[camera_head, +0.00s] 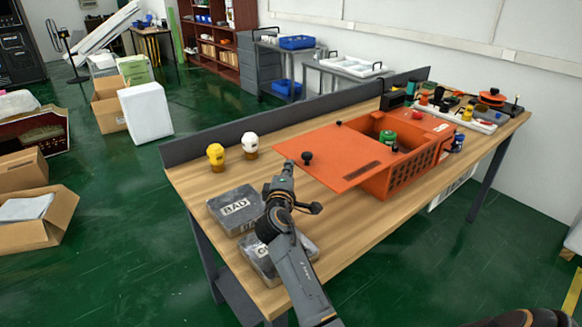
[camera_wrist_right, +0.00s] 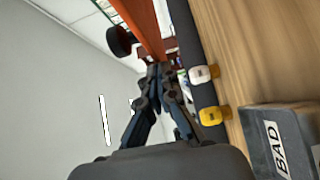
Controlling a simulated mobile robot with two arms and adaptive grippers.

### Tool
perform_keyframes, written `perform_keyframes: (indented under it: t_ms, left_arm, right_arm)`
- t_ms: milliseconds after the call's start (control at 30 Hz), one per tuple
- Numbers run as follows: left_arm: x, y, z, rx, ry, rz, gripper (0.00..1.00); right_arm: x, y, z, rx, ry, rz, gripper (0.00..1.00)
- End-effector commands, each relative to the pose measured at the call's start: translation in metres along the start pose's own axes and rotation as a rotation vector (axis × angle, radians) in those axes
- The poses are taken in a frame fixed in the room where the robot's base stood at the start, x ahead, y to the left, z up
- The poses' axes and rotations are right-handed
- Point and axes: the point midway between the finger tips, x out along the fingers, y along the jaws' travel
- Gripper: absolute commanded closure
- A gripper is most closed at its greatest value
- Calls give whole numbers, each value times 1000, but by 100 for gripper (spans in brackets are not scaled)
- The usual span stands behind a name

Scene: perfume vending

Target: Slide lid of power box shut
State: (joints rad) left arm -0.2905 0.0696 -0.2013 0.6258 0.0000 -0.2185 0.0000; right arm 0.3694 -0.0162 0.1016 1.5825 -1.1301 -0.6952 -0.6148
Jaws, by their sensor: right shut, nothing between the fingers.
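The orange power box (camera_head: 405,178) stands on the wooden table with its top partly open. Its flat orange lid (camera_head: 335,155) is slid out to the left, and its inside shows on the right. A black knob (camera_head: 307,157) stands up near the lid's left end. My right gripper (camera_head: 288,167) is shut and empty, just left of the knob and apart from it. In the right wrist view, the shut fingers (camera_wrist_right: 160,70) are beside the lid's orange edge (camera_wrist_right: 143,27) and the black knob (camera_wrist_right: 121,41). My left gripper is not in view.
A grey BAD box (camera_head: 236,210) and a second grey box (camera_head: 262,262) sit near my right arm. A yellow bottle top (camera_head: 216,156) and a white one (camera_head: 250,145) stand by the back panel. A green-topped item (camera_head: 388,137) is inside the power box.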

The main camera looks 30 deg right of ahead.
Motion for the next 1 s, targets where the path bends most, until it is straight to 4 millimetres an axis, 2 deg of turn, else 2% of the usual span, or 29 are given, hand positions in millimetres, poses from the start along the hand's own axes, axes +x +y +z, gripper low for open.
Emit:
perform_keyframes:
  t_ms: [33, 100, 200, 367, 567, 767, 1000]
  left_arm:
    - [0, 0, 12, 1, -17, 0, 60]
    - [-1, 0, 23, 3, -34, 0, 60]
    - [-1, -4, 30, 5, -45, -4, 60]
    - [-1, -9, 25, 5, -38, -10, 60]
    - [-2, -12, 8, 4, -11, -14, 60]
    - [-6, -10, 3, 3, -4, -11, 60]
    - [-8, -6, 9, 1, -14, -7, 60]
  right_arm:
    - [-1, 0, -1, 1, 1, 0, 100]
    - [-2, 0, -2, 1, 1, 0, 100]
    - [-2, 0, -2, 1, 1, 0, 100]
    - [-2, 0, -1, 1, 1, 0, 100]
    - [3, 1, 4, 0, 0, 1, 100]
    - [28, 3, 29, -3, -3, 3, 100]
    - [73, 2, 74, -2, -4, 3, 100]
